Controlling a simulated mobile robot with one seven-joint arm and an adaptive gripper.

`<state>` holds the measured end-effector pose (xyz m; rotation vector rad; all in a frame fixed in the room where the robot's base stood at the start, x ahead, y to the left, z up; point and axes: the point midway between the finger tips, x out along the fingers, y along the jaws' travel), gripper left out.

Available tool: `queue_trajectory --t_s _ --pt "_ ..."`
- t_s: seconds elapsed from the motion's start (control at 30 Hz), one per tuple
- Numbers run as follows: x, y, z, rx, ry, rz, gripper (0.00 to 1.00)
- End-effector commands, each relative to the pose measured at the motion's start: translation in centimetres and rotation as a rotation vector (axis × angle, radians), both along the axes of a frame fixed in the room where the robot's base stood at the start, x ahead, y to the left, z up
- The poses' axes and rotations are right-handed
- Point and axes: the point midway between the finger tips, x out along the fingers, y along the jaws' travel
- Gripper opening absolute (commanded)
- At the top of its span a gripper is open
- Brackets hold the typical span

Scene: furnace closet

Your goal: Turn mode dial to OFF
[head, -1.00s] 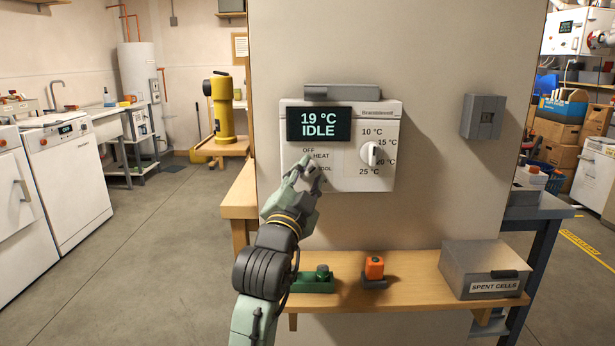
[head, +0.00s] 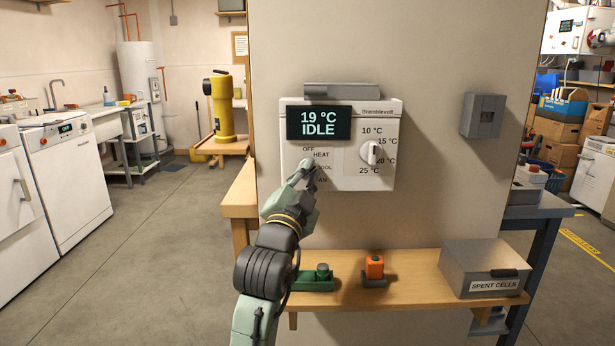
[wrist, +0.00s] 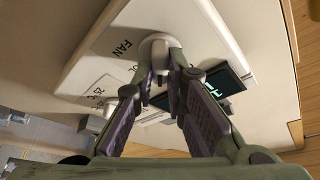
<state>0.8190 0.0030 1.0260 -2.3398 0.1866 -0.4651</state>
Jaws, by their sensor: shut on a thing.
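The white thermostat (head: 345,183) is mounted on the wall panel. Its display (head: 319,123) reads 19 °C IDLE. The mode dial sits at its lower left, mostly hidden by my gripper (head: 308,174) in the head view. Labels OFF, HEAT, part of COOL and part of FAN show around it. In the wrist view the white mode dial (wrist: 155,44) is between the fingertips of my gripper (wrist: 159,76), which is shut on it. I cannot tell which label the dial points to.
A second dial (head: 370,153), with temperature labels, is at the thermostat's right. A grey box (head: 341,91) sits above the thermostat. Below, a wooden shelf (head: 415,290) holds a green item (head: 314,282), an orange item (head: 374,267) and a SPENT CELLS box (head: 485,270).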

Motion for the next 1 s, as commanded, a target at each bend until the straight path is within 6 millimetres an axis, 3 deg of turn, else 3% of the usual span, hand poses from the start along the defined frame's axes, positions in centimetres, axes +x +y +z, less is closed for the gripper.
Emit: queue_trajectory --t_s 1.0 --pt "-0.02 -0.32 -0.07 -0.693 0.001 -0.002 0.00"
